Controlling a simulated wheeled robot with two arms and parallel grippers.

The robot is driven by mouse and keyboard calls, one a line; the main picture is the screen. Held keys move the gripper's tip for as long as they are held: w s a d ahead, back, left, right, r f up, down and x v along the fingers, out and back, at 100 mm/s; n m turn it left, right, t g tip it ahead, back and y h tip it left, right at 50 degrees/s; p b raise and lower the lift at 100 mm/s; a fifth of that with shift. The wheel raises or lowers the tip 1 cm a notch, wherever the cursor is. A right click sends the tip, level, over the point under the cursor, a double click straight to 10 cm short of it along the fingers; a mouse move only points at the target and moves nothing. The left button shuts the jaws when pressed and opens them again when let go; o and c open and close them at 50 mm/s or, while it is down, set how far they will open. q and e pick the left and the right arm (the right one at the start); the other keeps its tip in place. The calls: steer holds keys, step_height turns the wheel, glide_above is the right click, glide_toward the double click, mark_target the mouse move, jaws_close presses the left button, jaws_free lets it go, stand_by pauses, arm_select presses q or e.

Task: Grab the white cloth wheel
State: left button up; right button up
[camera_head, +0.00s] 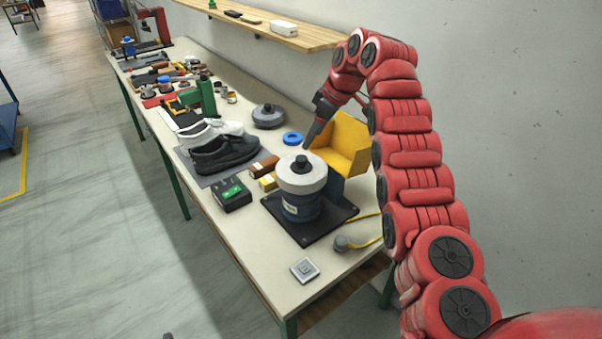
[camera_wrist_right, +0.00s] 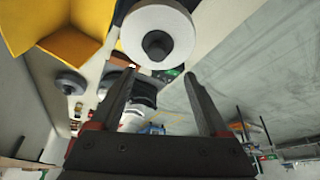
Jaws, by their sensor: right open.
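The white cloth wheel (camera_head: 302,178) lies flat on top of a dark blue-grey motor body (camera_head: 300,207), with a black knob at its centre. The motor stands on a black base plate near the front of the bench. My right gripper (camera_head: 309,143) is just above and behind the wheel, apart from it. In the right wrist view the wheel (camera_wrist_right: 176,45) shows at the top centre, beyond the open, empty fingers (camera_wrist_right: 158,95). My left gripper is not in view.
A yellow bin (camera_head: 343,143) stands close behind the motor. A blue ring (camera_head: 292,138), a black shoe (camera_head: 225,155) and a dark box with a green display (camera_head: 232,195) are nearby. A shelf (camera_head: 270,24) overhangs the bench's back.

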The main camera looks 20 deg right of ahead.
mark_target(302, 158)
steer(key=p+x, duration=0.1)
steer(key=x, duration=0.2)
steer(key=shift+w+a+f, duration=0.1)
steer(key=shift+a+f, duration=0.05)
steer(key=shift+f, duration=0.15)
steer(key=shift+w+f+p, duration=0.15)
steer(key=shift+f+p, duration=0.05)
steer(key=shift+p, duration=0.25)
steer(key=p+x, duration=0.2)
steer(key=x, duration=0.2)
steer(key=shift+w+f+p, duration=0.1)
steer(key=shift+w+p, duration=0.05)
steer(key=shift+p, duration=0.15)
steer(key=shift+w+f, duration=0.1)
steer(key=shift+f, duration=0.25)
jaws_close()
